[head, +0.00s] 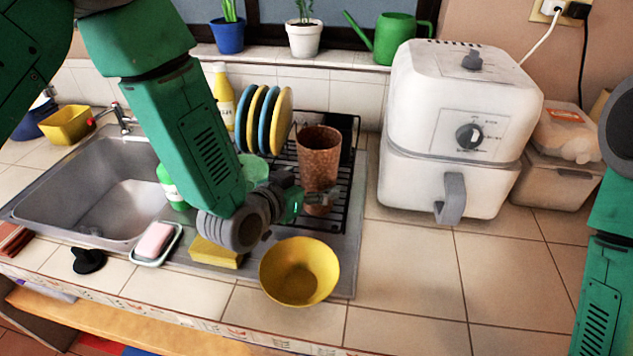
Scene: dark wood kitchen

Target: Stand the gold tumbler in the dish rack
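The gold tumbler (319,155), brownish and speckled, is upright at the dish rack (346,212), right of the plates. I cannot tell whether its base rests on the rack or is just above it. My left gripper (318,196) is at the tumbler's lower part, with a finger crossing in front of it. Its far finger is hidden, so its grip is unclear. My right arm is at the right edge, and its gripper is out of view.
Blue and yellow plates (284,122) stand in the rack. A yellow bowl (300,272) and a sponge (215,252) are in front. The sink (90,200) is left, a white air fryer (455,130) right. The counter (410,275) at front right is clear.

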